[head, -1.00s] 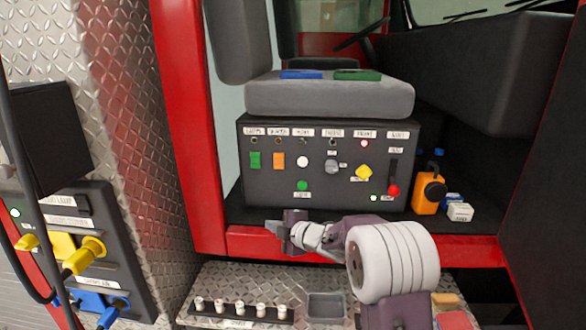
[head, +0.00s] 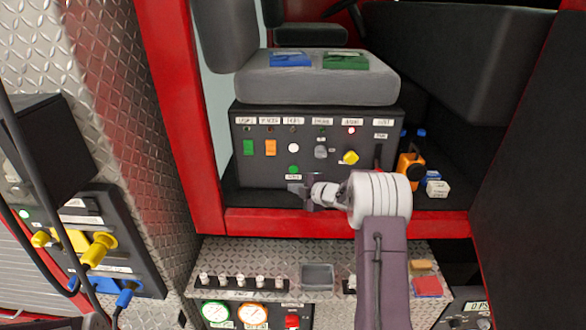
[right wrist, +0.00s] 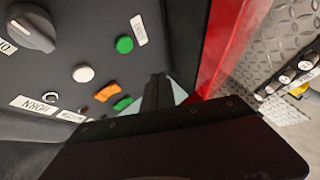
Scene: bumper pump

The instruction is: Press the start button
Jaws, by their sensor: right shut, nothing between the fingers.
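A dark control panel (head: 335,170) sits under the grey seat in the cab doorway. A round green button (head: 293,170) with a white label beneath it is low on the panel's front; the label is too small to read. In the right wrist view the green button (right wrist: 124,44) shows with its label beside it, apart from the fingertips. My right gripper (head: 297,187) is shut and empty, just below the green button in the head view. Its dark fingers (right wrist: 158,92) show in the right wrist view. My left gripper is not in view.
The panel also has a white button (head: 294,147), a grey knob (head: 320,152), a yellow knob (head: 350,157), and green (head: 248,147) and orange (head: 270,147) switches close by. The red door sill (head: 260,222) lies below. An orange object (head: 410,168) stands at the right.

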